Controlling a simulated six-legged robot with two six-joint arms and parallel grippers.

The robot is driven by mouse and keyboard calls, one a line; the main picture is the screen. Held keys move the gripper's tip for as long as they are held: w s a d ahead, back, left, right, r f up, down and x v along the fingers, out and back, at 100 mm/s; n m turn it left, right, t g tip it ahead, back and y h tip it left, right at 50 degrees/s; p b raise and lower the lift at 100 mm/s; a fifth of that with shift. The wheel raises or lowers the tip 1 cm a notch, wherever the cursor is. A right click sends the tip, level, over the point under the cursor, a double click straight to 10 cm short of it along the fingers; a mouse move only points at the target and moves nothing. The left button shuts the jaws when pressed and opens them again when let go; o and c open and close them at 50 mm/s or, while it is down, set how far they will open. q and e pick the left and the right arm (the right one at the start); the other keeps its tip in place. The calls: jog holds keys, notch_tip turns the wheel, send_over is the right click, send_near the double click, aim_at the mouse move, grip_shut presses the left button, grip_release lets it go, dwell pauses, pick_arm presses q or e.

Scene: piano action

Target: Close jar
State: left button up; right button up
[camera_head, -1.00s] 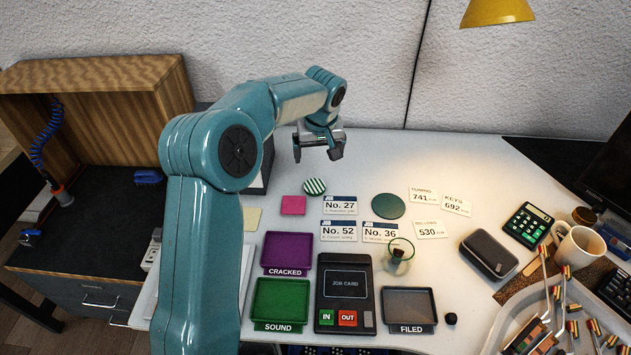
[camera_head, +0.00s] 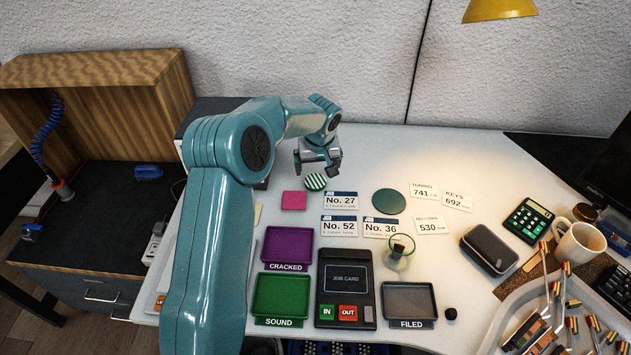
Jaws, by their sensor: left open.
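A glass jar (camera_head: 399,254) stands on the table just right of the job cards, above the FILED tray. Its mouth shows as a bare rim, and something small and pale is inside. A small round green-and-white striped disc (camera_head: 316,182), which looks like a lid, lies on the table left of the jar, above the No. 27 card. My left gripper (camera_head: 318,170) is open right above the striped disc, its fingers pointing down. I cannot tell whether the fingers touch the disc. My right gripper is not in view.
A dark green round mat (camera_head: 388,202) lies behind the jar. A purple tray (camera_head: 288,246), a green tray (camera_head: 281,297), a grey tray (camera_head: 410,302) and a job card device (camera_head: 346,287) fill the front. A black case (camera_head: 489,249) and a mug (camera_head: 577,247) are right.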

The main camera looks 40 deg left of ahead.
aim_at(315, 181)
pick_arm(q)
jog(key=shift+x, duration=1.1)
jog(key=p+x, duration=0.1)
jog(key=x, duration=0.4)
jog(key=shift+w+a+f, duration=0.1)
jog(key=shift+a, duration=0.1)
jog(key=c, duration=1.1)
